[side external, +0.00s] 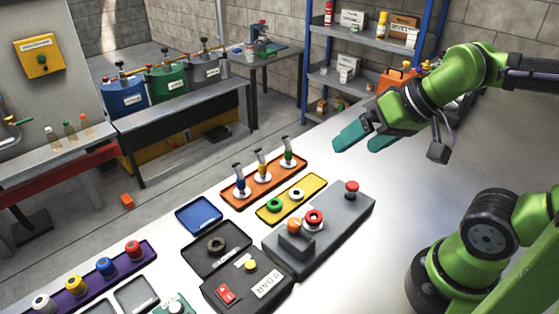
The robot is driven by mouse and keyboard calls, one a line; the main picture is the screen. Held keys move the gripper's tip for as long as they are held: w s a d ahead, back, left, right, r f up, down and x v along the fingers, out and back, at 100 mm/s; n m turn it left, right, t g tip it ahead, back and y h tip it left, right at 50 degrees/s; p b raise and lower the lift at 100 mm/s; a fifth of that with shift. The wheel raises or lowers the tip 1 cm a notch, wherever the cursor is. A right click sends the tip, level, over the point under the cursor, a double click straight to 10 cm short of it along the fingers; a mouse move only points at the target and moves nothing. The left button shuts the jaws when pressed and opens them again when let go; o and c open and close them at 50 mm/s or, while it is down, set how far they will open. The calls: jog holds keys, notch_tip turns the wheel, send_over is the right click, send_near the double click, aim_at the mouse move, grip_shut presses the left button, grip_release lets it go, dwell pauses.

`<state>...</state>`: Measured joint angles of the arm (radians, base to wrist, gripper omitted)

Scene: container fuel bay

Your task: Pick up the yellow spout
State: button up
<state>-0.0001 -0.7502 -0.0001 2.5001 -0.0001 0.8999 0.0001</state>
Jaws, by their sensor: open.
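The yellow spout (261,168) stands upright in the middle of an orange tray (234,202) on the white table. It has a yellow band and a dark, angled metal tip. A blue spout (240,183) stands to its left and a green spout (288,154) to its right in the same tray. My gripper (350,138) has teal fingers, is open and empty, and hangs above the table to the right of the spouts, apart from them. The gap between its fingers is partly hidden at this angle.
A yellow tray (300,205) with rings lies in front of the orange tray. A grey control box (345,218) with red buttons stands nearer. A blue tray (199,215), a black tray (222,262) and a purple tray (88,282) with caps lie left. The table's right side is clear.

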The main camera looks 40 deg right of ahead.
jog(key=c, duration=0.7)
jog(key=g+h, duration=0.3)
jog(key=h, duration=0.1)
send_near(263, 159)
jog(key=x, duration=0.6)
jog(key=shift+a+f, duration=0.15)
jog(key=shift+f, duration=0.1)
jog(key=shift+x, duration=2.65)
